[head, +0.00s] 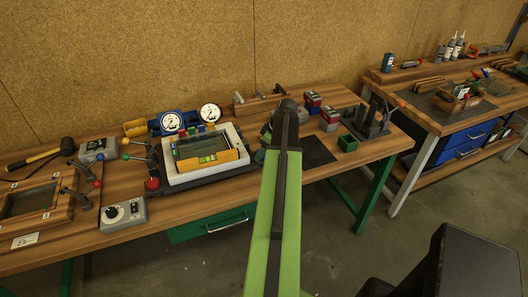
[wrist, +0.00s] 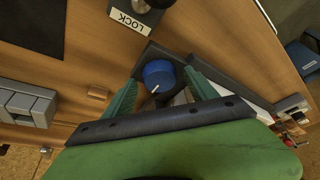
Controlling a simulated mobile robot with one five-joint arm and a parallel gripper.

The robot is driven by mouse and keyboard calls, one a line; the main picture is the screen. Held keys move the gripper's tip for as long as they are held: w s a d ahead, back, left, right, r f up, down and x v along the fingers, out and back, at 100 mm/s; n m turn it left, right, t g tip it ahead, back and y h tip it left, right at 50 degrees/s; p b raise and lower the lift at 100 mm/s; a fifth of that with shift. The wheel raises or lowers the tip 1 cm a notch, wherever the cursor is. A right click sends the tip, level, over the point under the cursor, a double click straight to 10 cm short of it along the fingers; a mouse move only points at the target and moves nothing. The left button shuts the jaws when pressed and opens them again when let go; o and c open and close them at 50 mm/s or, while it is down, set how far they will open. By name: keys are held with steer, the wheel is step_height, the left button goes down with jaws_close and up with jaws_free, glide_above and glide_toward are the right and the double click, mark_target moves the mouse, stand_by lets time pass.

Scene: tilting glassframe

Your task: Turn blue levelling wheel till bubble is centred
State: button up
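In the wrist view the blue levelling wheel (wrist: 158,73) with a white mark on its edge lies between the two green fingers of my gripper (wrist: 161,78). The gripper is open, with a narrow gap seen on each side of the wheel. In the head view my green arm hides the wheel and most of the gripper. The tilting glass frame (head: 232,136) stands left of my arm, its yellow front bar (head: 238,157) carrying a green level vial (head: 208,159). The bubble's place in the vial is too small to tell.
A LOCK label (wrist: 129,20) and a dark knob lie close by the wheel. Two dial gauges (head: 171,122) stand behind the frame. A grey box with a dial (head: 124,214) and red-knobbed levers are to its left.

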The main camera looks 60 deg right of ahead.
steer(key=c, duration=1.2)
steer(key=shift+d, duration=0.45)
steer(key=shift+c, duration=0.6)
steer(key=shift+a, duration=0.4)
steer(key=shift+a+m, duration=0.2)
steer(key=shift+m, duration=0.3)
